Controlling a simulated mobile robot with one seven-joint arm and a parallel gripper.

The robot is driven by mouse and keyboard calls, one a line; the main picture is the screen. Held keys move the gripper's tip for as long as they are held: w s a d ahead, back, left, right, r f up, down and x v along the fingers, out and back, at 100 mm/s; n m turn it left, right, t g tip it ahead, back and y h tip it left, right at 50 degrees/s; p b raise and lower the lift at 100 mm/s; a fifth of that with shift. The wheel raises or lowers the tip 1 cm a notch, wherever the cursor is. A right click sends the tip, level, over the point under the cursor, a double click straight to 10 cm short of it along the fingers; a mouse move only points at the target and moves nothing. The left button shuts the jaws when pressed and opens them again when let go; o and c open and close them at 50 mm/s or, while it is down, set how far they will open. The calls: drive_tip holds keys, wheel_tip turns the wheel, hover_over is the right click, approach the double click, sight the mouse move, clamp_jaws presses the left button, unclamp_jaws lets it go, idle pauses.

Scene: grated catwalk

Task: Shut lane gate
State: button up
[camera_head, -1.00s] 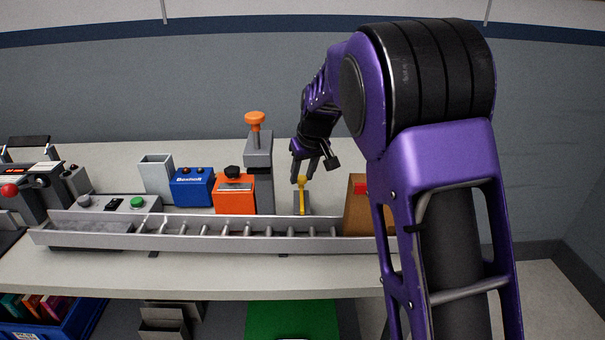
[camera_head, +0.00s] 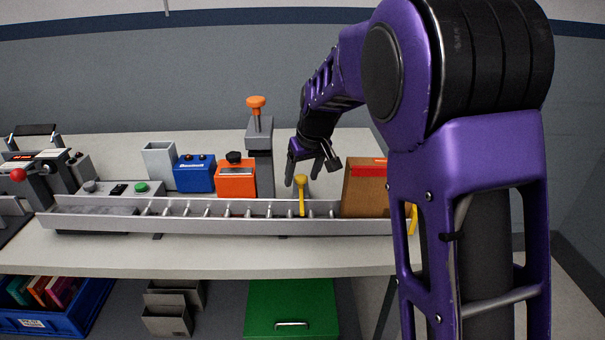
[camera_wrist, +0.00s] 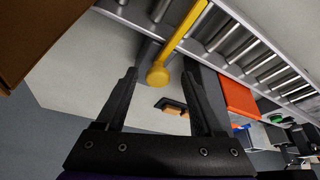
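The lane gate is a yellow bar with a round knob (camera_head: 302,196), at the right part of the roller lane (camera_head: 220,226). My gripper (camera_head: 302,178) is just behind the lane, pointing down at the knob end. In the wrist view my gripper (camera_wrist: 160,76) is open, with the knob showing between its fingertips. I cannot tell whether a finger touches the knob. The gate's pivot is not clear.
A brown box with a red strip (camera_head: 364,188) stands right of the gate. A grey post with an orange knob (camera_head: 260,155), an orange box (camera_head: 235,181) and a blue box (camera_head: 194,174) stand to the left behind the lane. The counter front (camera_head: 220,258) is clear.

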drive_tip(key=shift+r, duration=0.1)
drive_tip(key=p+v, duration=0.2)
drive_tip(key=v, duration=1.5)
drive_tip(key=shift+s, duration=0.15)
drive_tip(key=shift+r, duration=0.1)
